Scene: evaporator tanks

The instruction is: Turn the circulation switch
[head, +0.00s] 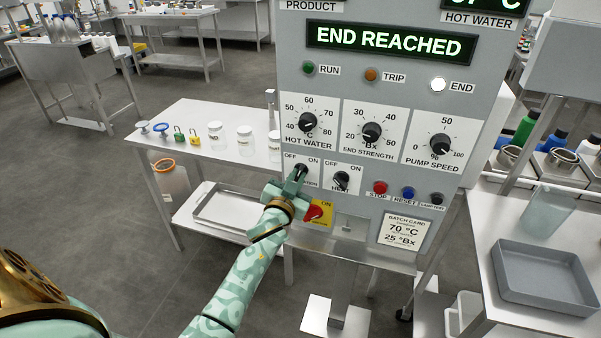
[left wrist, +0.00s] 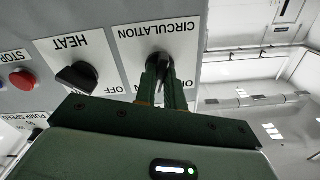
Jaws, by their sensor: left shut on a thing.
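The circulation switch (head: 301,170) is a black rotary knob on a white plate marked OFF and ON, low on the left of the grey control panel (head: 290,60). It also shows in the left wrist view (left wrist: 160,60), upside down, under the word CIRCULATION. My left gripper (head: 297,181) is at the knob with both fingers around it, shut on it. In the left wrist view the fingers (left wrist: 165,88) partly hide the knob, so its exact pointing is hard to tell. My right gripper does not show in the head view.
The heat switch (head: 341,180) is just to the right, and a red-and-yellow main switch (head: 315,212) is close below. Red stop (head: 380,187) and blue reset (head: 408,193) buttons lie further right. The display (head: 390,42) reads END REACHED; the END lamp (head: 438,84) glows white.

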